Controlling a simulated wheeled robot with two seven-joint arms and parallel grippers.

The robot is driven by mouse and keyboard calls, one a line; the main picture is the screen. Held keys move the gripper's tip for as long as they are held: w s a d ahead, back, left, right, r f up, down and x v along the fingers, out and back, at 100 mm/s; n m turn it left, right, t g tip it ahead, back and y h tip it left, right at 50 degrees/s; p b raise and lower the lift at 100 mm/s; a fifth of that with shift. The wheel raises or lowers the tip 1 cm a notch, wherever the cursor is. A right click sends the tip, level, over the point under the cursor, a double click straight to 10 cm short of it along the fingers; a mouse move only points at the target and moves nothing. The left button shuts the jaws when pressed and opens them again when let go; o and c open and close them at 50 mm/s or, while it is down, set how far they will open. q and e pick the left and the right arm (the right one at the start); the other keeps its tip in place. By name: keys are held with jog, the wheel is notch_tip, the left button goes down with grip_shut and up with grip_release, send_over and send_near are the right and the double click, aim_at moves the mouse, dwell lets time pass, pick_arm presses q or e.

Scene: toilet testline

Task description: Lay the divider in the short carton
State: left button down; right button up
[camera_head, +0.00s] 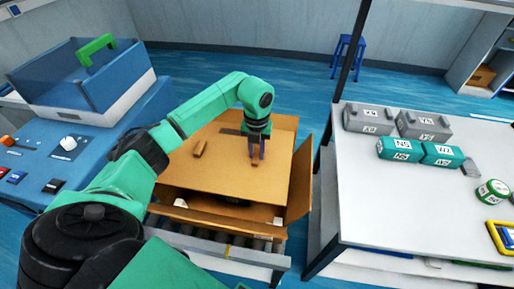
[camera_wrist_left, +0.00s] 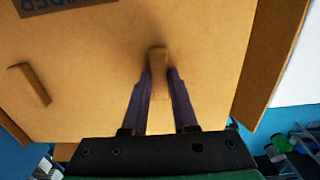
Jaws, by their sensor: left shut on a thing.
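The divider (camera_head: 222,169) is a flat brown cardboard sheet with two small raised tabs and a dark printed label (camera_wrist_left: 60,4). My left gripper (camera_head: 257,158) points down at the sheet and is shut on the tab nearer the right side (camera_wrist_left: 157,60). The other tab (camera_head: 200,148) stands free to the left. The short carton (camera_head: 299,182) is open under the divider, with its right flap showing. A gap at the front shows a dark inside with small white things. The divider covers most of the carton, and I cannot tell if it touches the contents. My right gripper is out of view.
The carton stands on a roller conveyor (camera_head: 215,246). A white table (camera_head: 390,210) at the right holds grey and teal packs (camera_head: 400,149). A blue bench (camera_head: 90,165) at the left carries a blue bin (camera_head: 60,88). A blue stool (camera_head: 347,48) stands far back on open floor.

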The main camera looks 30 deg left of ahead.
pick_arm(q)
jog(key=f+b, duration=0.1)
jog(key=f, duration=0.1)
jog(key=f+b, duration=0.1)
jog(key=f, duration=0.2)
jog(key=shift+w+b, duration=0.2)
jog(key=shift+b, duration=0.2)
notch_tip(320, 180, down, 12)
jog(key=b, duration=0.9)
jog(key=shift+f, duration=0.2)
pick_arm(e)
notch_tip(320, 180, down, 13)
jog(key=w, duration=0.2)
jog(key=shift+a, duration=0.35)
pick_arm(q)
jog(key=shift+s+f+b, duration=0.1)
jog(key=shift+f+b, duration=0.25)
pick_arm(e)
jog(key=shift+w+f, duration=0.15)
pick_arm(q)
jog(key=c, duration=0.6)
grip_release()
jog(key=shift+r, duration=0.1)
